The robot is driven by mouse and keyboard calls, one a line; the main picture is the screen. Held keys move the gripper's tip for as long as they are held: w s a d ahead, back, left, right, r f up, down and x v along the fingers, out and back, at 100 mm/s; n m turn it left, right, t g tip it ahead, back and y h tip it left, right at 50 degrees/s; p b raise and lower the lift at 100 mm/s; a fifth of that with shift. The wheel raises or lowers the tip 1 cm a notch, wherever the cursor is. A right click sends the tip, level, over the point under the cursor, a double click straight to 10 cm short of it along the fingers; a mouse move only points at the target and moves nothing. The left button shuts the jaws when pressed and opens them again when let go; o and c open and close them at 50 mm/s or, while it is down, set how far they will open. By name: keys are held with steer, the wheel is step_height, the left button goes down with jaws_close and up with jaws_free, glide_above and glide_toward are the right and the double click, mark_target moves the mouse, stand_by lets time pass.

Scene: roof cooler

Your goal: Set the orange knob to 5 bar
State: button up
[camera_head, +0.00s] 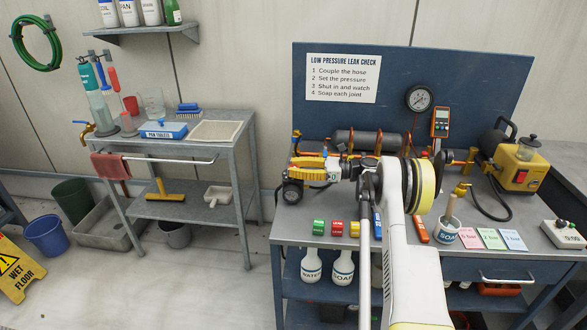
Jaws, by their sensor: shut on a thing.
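My gripper (305,176) is at the left end of my arm, above the left part of the blue bench (300,228). It is shut on a small orange part, taken to be the orange knob (304,161); the jaws hide much of it, and its setting cannot be read. The round pressure gauge (420,98) is on the blue back panel (485,85), its reading too small to make out. Cards marked in bar lie on the bench at the right: pink (471,238), green (491,239) and blue (513,240).
A grey cylinder (358,139) lies behind my arm. An orange meter (440,122) and a yellow pump (515,168) stand to the right. Small coloured blocks and a soap pot (446,231) are near the front edge. A grey cart (185,137) stands at the left.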

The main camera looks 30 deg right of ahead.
steer(key=shift+m+t, duration=0.3)
steer(key=shift+t, duration=0.1)
steer(key=m+t+h, duration=0.4)
steer(key=h, duration=0.1)
steer(key=shift+a+t, duration=0.1)
steer(key=shift+t, duration=0.2)
steer(key=m+t+h, duration=0.1)
steer(key=m+h, duration=0.2)
steer(key=h, duration=0.1)
steer(key=m+t+h, duration=0.1)
steer(key=m+h, duration=0.2)
steer(key=h, duration=0.2)
steer(key=shift+a+m+t+h, duration=0.1)
steer(key=shift+m+t+h, duration=0.2)
steer(key=shift+t, duration=0.1)
steer(key=m+g+h, duration=0.1)
steer(key=m+h, duration=0.1)
steer(key=h, duration=0.2)
steer(key=m+h, duration=0.3)
steer(key=h, duration=0.1)
steer(key=shift+g, duration=0.4)
steer(key=m+g+h, duration=0.5)
steer(key=m+h, duration=0.1)
steer(key=h, duration=0.1)
steer(key=shift+g, duration=0.6)
steer(key=o, duration=1.2)
steer(key=shift+d, duration=0.2)
steer(key=shift+a, duration=0.1)
